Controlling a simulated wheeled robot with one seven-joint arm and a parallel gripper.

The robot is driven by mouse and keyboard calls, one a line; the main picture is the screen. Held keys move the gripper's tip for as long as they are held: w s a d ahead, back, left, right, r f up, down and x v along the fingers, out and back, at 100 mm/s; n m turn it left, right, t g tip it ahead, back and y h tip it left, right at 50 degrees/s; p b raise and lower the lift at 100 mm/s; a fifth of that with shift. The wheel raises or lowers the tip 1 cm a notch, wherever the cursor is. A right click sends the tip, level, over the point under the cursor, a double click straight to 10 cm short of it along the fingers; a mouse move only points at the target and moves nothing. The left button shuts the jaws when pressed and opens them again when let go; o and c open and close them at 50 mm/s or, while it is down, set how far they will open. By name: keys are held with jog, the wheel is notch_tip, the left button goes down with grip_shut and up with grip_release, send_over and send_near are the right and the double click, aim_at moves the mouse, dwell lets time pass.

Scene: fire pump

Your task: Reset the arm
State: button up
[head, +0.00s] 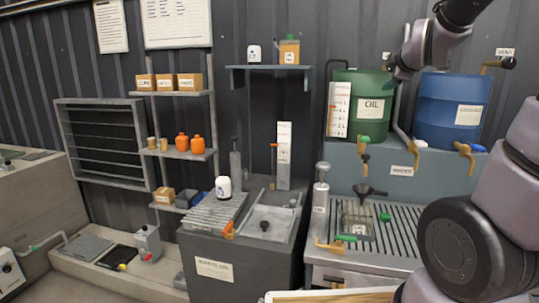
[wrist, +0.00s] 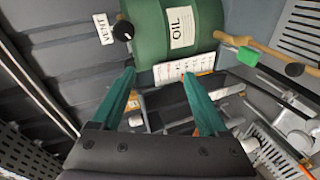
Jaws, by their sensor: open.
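My arm (head: 460,230) shows on the right side of the head view, with its upper links (head: 432,45) reaching in front of the drums. My gripper's fingers are not clearly seen in the head view. In the wrist view my gripper (wrist: 160,88) has two teal fingers spread wide apart with nothing between them. Past the fingertips is the green oil drum (wrist: 165,30), apart from the fingers as far as I can tell. In the head view the green drum (head: 368,118) stands upright on a grey block behind my arm.
A blue drum (head: 447,108) stands right of the green one. A slatted drain bench (head: 400,235) with a funnel (head: 368,192) is below. A waste oil cabinet (head: 235,255) stands to its left. A small shelf (head: 268,68) is on the wall. Open air lies left of my arm.

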jog(key=s+a+f+m+g+y, duration=0.2)
jog(key=s+a+m, duration=0.3)
jog(key=s+m, duration=0.4)
jog(key=s+a+f+m+g+y, duration=0.2)
jog(key=s+a+m+g, duration=0.3)
jog(key=s+m, duration=0.4)
jog(key=s+a+f, duration=0.1)
jog(key=s, duration=0.4)
jog(key=shift+a, duration=0.15)
